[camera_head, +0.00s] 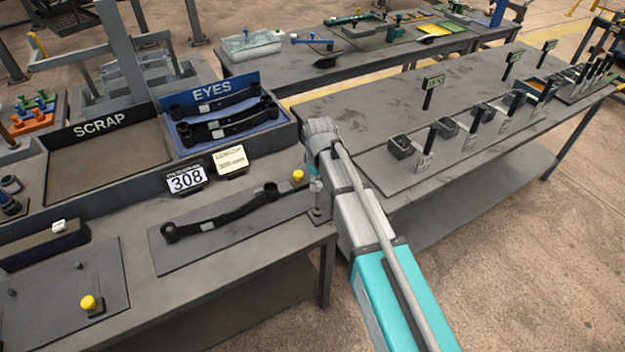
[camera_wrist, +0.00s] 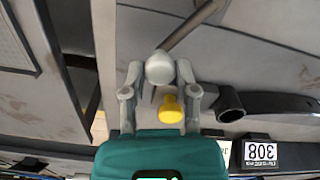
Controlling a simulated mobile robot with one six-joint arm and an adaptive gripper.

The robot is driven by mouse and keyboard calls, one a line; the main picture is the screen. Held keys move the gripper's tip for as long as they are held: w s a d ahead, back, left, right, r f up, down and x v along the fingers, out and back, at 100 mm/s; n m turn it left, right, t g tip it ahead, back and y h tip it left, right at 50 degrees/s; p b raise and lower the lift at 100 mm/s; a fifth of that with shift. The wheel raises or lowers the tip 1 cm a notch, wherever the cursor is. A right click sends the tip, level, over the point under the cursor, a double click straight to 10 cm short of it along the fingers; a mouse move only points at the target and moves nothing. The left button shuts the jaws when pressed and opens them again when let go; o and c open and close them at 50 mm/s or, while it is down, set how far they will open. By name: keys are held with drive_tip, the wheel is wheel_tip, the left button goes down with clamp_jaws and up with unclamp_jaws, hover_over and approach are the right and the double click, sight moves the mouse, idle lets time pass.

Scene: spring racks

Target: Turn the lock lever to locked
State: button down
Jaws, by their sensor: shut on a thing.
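The lock lever shows in the wrist view as a grey ball knob (camera_wrist: 159,68) on a thin grey rod running up and right. In the head view its ball (camera_head: 316,186) stands at the bench's right front corner. My gripper (camera_wrist: 159,76) is shut on the ball, one finger on each side. In the head view my gripper (camera_head: 315,172) points down at this corner, mostly hidden by my arm. A yellow knob (camera_wrist: 171,108) sits close beside the fingers, and in the head view it (camera_head: 298,176) is just left of my gripper.
A black leaf spring (camera_head: 225,213) lies on a grey plate left of my gripper; its eye (camera_wrist: 230,103) is near. Behind are a blue EYES bin (camera_head: 212,87) with springs, a SCRAP tray (camera_head: 100,127) and a 308 sign (camera_head: 186,180). Another bench (camera_head: 440,95) stands right.

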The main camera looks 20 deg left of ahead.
drive_tip(key=shift+w, duration=0.15)
drive_tip(key=c, duration=0.6)
unclamp_jaws()
drive_tip(key=shift+o, duration=1.1)
